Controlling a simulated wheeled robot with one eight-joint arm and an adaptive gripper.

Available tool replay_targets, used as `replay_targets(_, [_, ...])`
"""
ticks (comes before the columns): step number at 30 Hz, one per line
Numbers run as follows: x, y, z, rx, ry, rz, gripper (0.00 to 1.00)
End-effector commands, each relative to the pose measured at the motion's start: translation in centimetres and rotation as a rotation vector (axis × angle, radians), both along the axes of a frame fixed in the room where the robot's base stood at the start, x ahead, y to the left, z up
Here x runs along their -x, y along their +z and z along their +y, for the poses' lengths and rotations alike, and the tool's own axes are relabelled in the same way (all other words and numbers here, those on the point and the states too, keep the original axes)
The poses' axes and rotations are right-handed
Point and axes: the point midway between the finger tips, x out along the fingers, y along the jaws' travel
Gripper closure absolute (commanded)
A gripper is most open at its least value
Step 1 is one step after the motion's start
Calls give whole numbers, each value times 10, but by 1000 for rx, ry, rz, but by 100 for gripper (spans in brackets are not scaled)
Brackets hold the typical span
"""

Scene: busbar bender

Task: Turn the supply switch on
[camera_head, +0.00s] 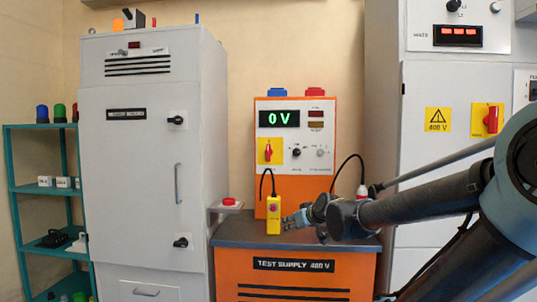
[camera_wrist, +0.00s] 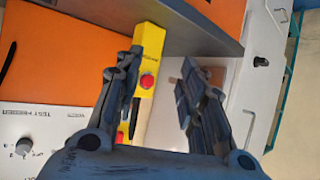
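The orange test supply (camera_head: 295,180) stands at centre in the head view. Its display (camera_head: 279,119) reads 0 V. A red rotary switch (camera_head: 267,151) on a yellow plate sits low on the left of its panel, its handle about upright. A yellow control box (camera_head: 274,215) with a red button hangs on a black cable in front of the supply; it also shows in the wrist view (camera_wrist: 150,42). My gripper (camera_head: 290,221) is just right of this box, below the rotary switch. In the wrist view my gripper (camera_wrist: 158,85) is open, with the box beyond and between its fingers.
A grey cabinet (camera_head: 150,210) stands left, with a red button (camera_head: 230,202) on a side bracket. A right cabinet carries another red switch (camera_head: 490,120) on yellow. A black cable (camera_head: 347,164) loops right of the supply. The dark counter (camera_head: 240,230) lies below my gripper.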

Motion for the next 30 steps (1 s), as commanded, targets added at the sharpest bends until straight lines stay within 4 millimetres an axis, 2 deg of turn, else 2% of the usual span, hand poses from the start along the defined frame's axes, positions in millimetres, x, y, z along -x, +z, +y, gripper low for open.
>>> replay_targets(1, [-17,19,17,-25,19,-75,63])
replay_targets(6, [-65,83,61,-107,22,-338,63])
replay_targets(12, [-105,144,94,-188,-67,-601,63])
replay_targets(15, [-119,164,106,-217,-146,-702,63])
replay_targets(20, [-132,180,116,-237,-294,-817,63])
replay_targets(24, [-136,179,117,-236,-409,-864,63])
replay_targets(30, [-138,175,117,-224,-491,-884,63])
